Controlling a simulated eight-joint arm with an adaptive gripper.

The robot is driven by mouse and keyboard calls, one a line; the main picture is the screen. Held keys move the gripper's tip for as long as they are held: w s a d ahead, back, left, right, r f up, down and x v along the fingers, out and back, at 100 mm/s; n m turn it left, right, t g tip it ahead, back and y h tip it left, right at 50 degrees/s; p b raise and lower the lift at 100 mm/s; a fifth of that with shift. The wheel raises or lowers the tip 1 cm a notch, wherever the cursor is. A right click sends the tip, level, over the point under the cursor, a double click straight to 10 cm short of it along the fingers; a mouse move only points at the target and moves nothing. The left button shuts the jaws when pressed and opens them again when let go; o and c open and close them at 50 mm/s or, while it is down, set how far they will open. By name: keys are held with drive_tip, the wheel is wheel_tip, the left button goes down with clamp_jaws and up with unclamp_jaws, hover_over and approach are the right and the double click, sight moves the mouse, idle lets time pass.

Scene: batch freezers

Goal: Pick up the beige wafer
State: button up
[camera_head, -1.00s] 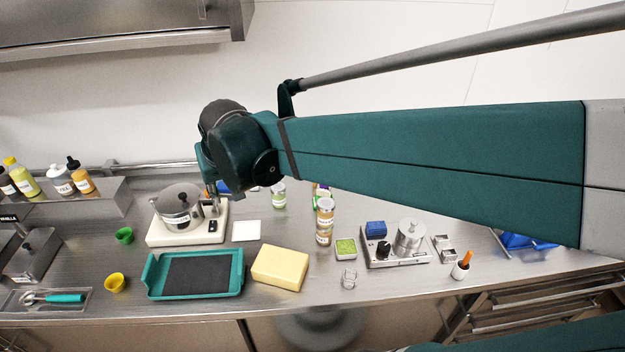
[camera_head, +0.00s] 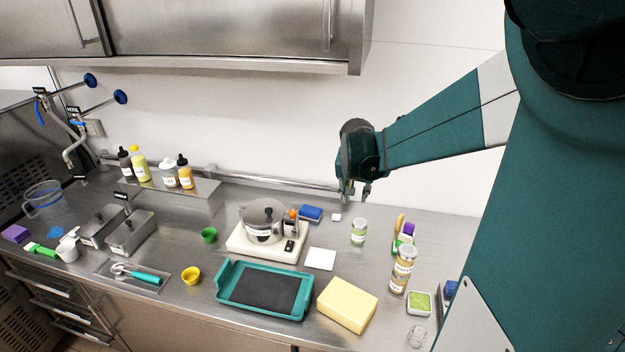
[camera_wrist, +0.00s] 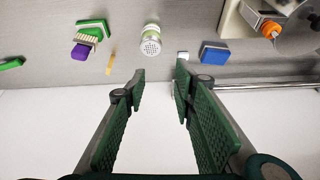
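A narrow beige piece, which looks like the wafer (camera_head: 399,223), is on the back right of the steel counter, beside a purple and green brush (camera_head: 405,236). In the wrist view the beige wafer (camera_wrist: 111,63) shows left of the gripper, between the brush (camera_wrist: 88,42) and a jar with a perforated lid (camera_wrist: 151,42). My gripper (camera_head: 355,196) is above the back of the counter near the wall, left of the wafer and apart from it. In the wrist view my gripper (camera_wrist: 160,76) has its two green fingers wide apart with nothing between them.
A green-labelled jar (camera_head: 359,232) and a taller jar (camera_head: 403,270) stand near the wafer. A blue block (camera_head: 311,213) and small white cube (camera_head: 336,217) lie left of it. A pot (camera_head: 263,222) on a white base, teal tray (camera_head: 228,292) and yellow block (camera_head: 347,304) are further left and front.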

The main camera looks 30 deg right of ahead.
drive_tip(key=d+f+m+g, duration=0.1)
drive_tip(key=d+f, duration=0.3)
drive_tip(key=d, duration=0.2)
drive_tip(key=d+f+m, duration=0.2)
drive_tip(key=d+f, duration=0.1)
drive_tip(key=d, duration=0.4)
drive_tip(key=m+g+b, duration=0.1)
drive_tip(key=m, duration=0.1)
approach(401, 216)
drive_tip(key=f, duration=0.2)
drive_tip(key=shift+w+d+f+h, duration=0.2)
drive_tip(key=shift+w+f+h, duration=0.05)
drive_tip(key=shift+f+h, duration=0.1)
drive_tip(key=shift+f, duration=0.1)
drive_tip(key=shift+x, duration=1.25)
drive_tip(key=shift+x, duration=2.6)
